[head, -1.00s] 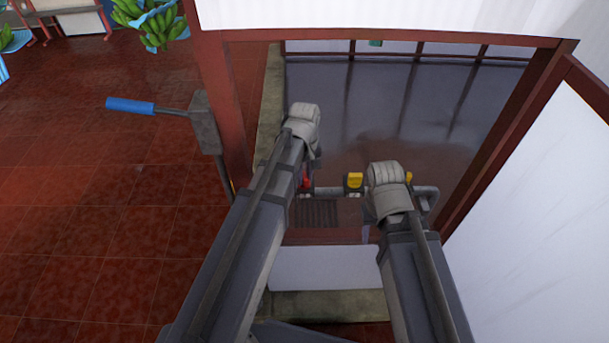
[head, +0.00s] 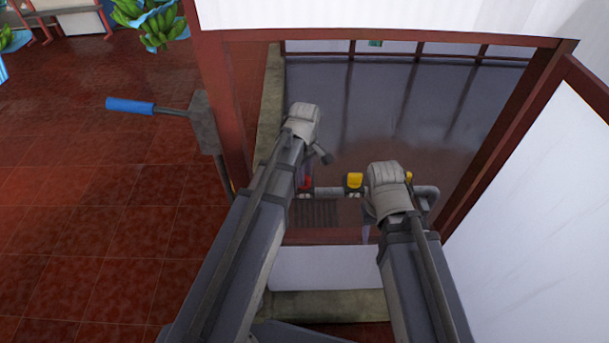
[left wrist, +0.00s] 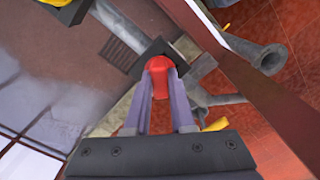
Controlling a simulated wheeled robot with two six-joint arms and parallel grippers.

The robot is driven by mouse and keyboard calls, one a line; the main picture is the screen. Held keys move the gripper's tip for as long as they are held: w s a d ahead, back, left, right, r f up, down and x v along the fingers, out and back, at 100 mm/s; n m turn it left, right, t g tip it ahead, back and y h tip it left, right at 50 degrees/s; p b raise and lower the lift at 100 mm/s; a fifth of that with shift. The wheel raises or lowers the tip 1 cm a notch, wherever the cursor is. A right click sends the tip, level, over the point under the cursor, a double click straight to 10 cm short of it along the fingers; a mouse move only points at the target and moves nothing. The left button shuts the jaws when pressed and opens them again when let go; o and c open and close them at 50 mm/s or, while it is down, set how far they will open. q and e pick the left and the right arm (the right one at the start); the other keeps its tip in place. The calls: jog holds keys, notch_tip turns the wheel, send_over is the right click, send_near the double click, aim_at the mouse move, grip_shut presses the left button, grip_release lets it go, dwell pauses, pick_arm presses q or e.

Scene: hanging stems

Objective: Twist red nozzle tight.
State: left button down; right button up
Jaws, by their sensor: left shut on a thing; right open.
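The red nozzle (head: 306,184) shows in the head view at the left end of a grey pipe, partly hidden by my left arm. In the left wrist view the red nozzle (left wrist: 160,82) sits between the two fingers of my left gripper (left wrist: 161,76), in front of a dark square block. The fingers are shut on it from both sides. In the head view the left gripper's fingers are hidden behind the arm. My right gripper (head: 367,234) is open below the right wrist, mostly hidden, apart from the nozzle.
The grey pipe (head: 328,191) carries yellow parts (head: 355,180) right of the nozzle. A white wall (head: 540,215) closes the right side.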

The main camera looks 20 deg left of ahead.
pick_arm(q)
jog(key=n, duration=0.4)
jog(key=shift+n, duration=0.4)
jog(key=n, duration=0.4)
jog(key=shift+n, duration=0.4)
jog(key=shift+c, duration=1.2)
grip_release()
